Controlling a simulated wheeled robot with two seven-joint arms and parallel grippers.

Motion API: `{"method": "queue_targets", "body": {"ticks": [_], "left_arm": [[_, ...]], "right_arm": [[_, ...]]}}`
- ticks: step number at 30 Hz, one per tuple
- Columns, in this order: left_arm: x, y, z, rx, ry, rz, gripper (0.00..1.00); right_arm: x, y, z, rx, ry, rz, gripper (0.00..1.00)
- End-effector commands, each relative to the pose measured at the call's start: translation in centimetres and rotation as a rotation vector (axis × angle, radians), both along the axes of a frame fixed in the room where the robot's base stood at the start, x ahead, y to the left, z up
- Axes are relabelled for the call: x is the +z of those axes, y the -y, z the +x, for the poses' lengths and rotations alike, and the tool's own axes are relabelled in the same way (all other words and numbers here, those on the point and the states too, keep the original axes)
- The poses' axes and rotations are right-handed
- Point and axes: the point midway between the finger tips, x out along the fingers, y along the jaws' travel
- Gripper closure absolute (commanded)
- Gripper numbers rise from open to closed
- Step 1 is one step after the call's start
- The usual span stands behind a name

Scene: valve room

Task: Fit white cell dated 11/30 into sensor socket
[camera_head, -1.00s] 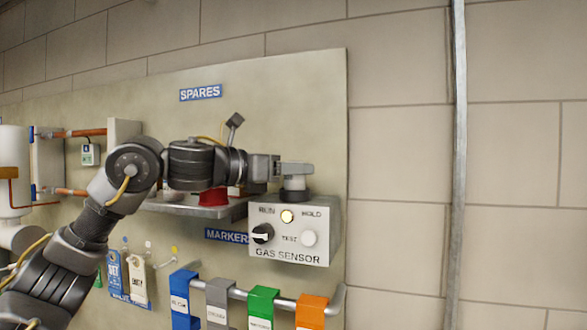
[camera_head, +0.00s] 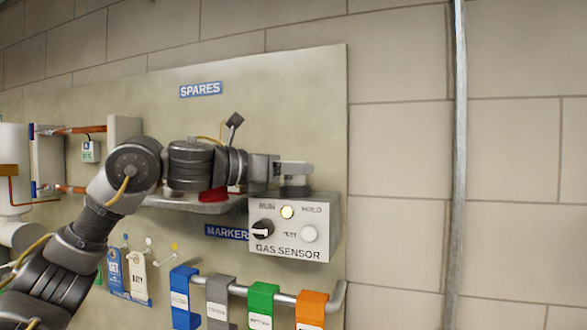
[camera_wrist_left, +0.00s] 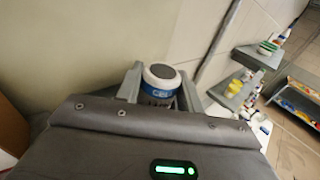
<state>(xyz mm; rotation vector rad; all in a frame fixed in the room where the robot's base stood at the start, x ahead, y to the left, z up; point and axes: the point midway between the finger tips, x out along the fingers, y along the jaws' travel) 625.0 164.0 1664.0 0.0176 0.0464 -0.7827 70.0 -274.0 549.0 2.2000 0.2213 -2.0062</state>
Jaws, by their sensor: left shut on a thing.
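My left gripper (camera_head: 297,168) is directly above the gas sensor box (camera_head: 326,232) and shut on a cell. In the left wrist view the cell (camera_wrist_left: 160,85) stands between the fingers, white with a blue label band and a dark grey top. Its date cannot be read. The dark round socket (camera_head: 295,191) is on top of the box, right under the gripper. The fingers hide most of the cell in the head view, and I cannot tell how deep it sits in the socket. My right gripper is not in view.
The box front has a lit yellowish lamp (camera_head: 288,212), a black knob (camera_head: 262,229) and a pale test button (camera_head: 309,234). A shelf (camera_head: 190,206) with a red item (camera_head: 213,194) is behind my arm. Coloured markers hang on a rail (camera_head: 337,297) below.

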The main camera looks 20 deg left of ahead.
Motion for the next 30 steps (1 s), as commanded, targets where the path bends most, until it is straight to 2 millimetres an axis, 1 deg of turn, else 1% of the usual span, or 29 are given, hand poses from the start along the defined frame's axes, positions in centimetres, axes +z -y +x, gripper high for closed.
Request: {"method": "queue_targets", "body": {"ticks": [4, 5, 9, 10, 17, 20, 23, 30], "left_arm": [[0.0, 0.0, 0.0, 0.0, 0.0, 0.0, 0.86], [0.0, 0.0, 0.0, 0.0, 0.0, 0.0, 0.59], [0.0, 0.0, 0.0, 0.0, 0.0, 0.0, 0.41], [0.0, 0.0, 0.0, 0.0, 0.0, 0.0, 0.38], [0.0, 0.0, 0.0, 0.0, 0.0, 0.0, 0.38], [-0.1, -0.3, -0.3, 0.0, 0.0, 0.0, 0.38], [-0.2, -1.1, -1.1, 0.001, 0.004, -0.001, 0.38], [-0.1, -4.5, -4.5, 0.003, 0.004, 0.0, 0.38]], "right_arm": [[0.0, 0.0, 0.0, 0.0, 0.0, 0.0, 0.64], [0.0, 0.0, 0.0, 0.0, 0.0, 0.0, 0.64], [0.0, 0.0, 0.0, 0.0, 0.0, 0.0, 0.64], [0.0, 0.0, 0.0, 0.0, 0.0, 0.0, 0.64], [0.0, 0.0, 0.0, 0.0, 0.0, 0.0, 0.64], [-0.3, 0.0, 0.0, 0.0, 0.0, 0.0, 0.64], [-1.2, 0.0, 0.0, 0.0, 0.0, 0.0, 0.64], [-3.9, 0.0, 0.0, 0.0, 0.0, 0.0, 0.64]]}}
